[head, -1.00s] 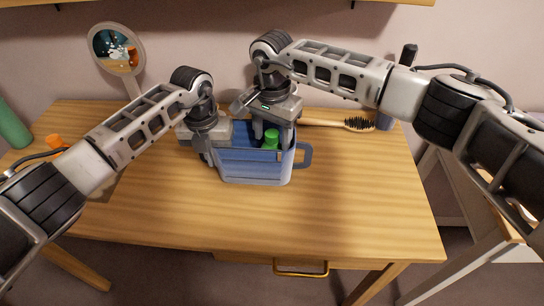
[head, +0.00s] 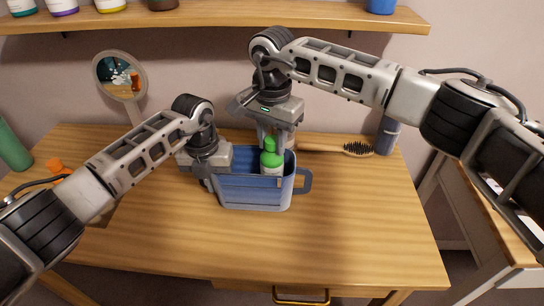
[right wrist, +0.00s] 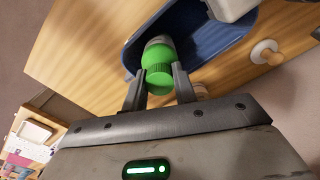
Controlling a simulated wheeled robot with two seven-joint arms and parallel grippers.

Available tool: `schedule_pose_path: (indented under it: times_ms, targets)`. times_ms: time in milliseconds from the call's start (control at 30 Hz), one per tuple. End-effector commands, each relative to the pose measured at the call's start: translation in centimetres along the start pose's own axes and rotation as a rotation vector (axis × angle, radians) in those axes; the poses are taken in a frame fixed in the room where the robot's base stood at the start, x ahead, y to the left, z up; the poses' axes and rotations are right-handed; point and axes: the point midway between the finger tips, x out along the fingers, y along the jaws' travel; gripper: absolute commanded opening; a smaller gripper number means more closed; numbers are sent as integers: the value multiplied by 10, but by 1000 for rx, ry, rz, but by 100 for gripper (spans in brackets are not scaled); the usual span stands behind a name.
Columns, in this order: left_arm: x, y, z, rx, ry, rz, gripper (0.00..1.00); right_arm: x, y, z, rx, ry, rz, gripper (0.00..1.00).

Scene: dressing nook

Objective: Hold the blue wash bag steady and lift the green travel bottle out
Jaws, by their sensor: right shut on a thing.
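The blue wash bag (head: 255,195) stands upright on the wooden table, with a loop handle on its right side. My left gripper (head: 208,181) is at the bag's left rim; its jaws are partly hidden, so I cannot tell whether they grip it. The green travel bottle (head: 270,159), with a pale label, is upright and rises above the bag's rim, its lower end hidden inside. My right gripper (head: 270,138) is above the bag, shut on the bottle's top. The right wrist view also shows the green bottle (right wrist: 158,52) between the fingers, with the bag (right wrist: 215,45) behind.
A hairbrush (head: 352,148) and a blue-grey container (head: 387,136) are at the back right. A round mirror (head: 119,75) stands at the back left, with a green cylinder (head: 12,148) at the far left. A shelf (head: 220,18) hangs above. The table front is clear.

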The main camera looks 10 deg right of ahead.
Motion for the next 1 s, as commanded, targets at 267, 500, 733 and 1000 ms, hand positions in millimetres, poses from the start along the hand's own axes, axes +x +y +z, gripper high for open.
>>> schedule_pose_path:
  times_ms: [267,500,733,1000]
  targets:
    - [0,0,0,0,-1,-1,0,-78,-1,0,-1,4,-4,0]
    - [0,0,0,0,-1,-1,0,-116,-1,0,0,2,-1,0]
    - [0,0,0,0,-1,-1,0,-125,0,0,0,0,-1,0]
    - [0,0,0,0,-1,-1,28,-125,0,0,0,0,-1,0]
